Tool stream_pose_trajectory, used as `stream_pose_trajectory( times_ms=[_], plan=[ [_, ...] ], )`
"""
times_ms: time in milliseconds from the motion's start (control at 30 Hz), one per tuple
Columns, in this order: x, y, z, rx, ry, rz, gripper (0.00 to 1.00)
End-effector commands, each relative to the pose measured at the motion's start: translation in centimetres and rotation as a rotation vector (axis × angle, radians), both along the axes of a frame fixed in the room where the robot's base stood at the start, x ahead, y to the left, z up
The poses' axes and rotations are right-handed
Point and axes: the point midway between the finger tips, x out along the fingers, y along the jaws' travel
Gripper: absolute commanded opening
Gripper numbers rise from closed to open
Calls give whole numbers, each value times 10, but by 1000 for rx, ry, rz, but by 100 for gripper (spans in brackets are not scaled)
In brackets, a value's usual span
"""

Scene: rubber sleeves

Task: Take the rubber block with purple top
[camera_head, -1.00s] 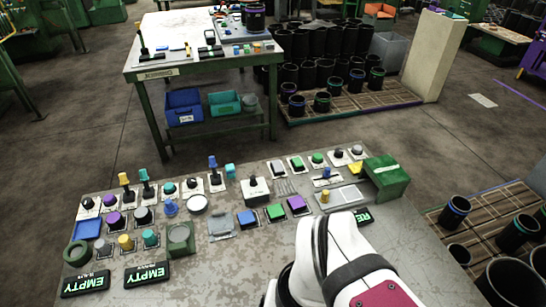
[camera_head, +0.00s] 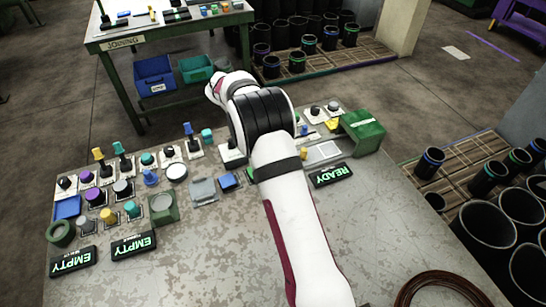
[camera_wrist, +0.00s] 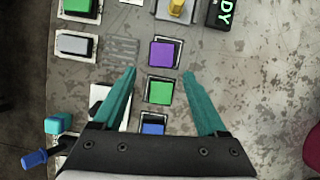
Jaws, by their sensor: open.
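The block with a purple top (camera_wrist: 164,53) sits upper middle in the wrist view, in a row of square blocks. A green block (camera_wrist: 159,91) and a blue block (camera_wrist: 153,127) follow it toward my gripper. My gripper (camera_wrist: 160,73) is open and empty, with teal fingers pointing toward the row. Its fingertips lie either side of the row in the picture, level with the gap between the purple and green blocks. I cannot tell how far above the table they are. In the head view my arm hides the purple block; the blue block (camera_head: 228,182) shows.
The table (camera_head: 215,255) holds several buttons and knobs at left. A green box (camera_head: 362,132) stands at right, near the READY sign (camera_head: 330,175). A grey block (camera_wrist: 75,45) and a yellow knob (camera_wrist: 176,8) are near the purple block. A brown coil (camera_head: 445,285) lies front right.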

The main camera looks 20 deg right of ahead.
Motion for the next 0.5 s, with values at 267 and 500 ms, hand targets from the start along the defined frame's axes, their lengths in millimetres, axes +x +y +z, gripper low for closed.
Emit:
stream_pose_trajectory(
  times_ms=[267, 500],
  plan=[
    [1, -19, -46, 1, 1, -3, 75],
    [0, -36, -85, 1, -1, -4, 75]
  ],
)
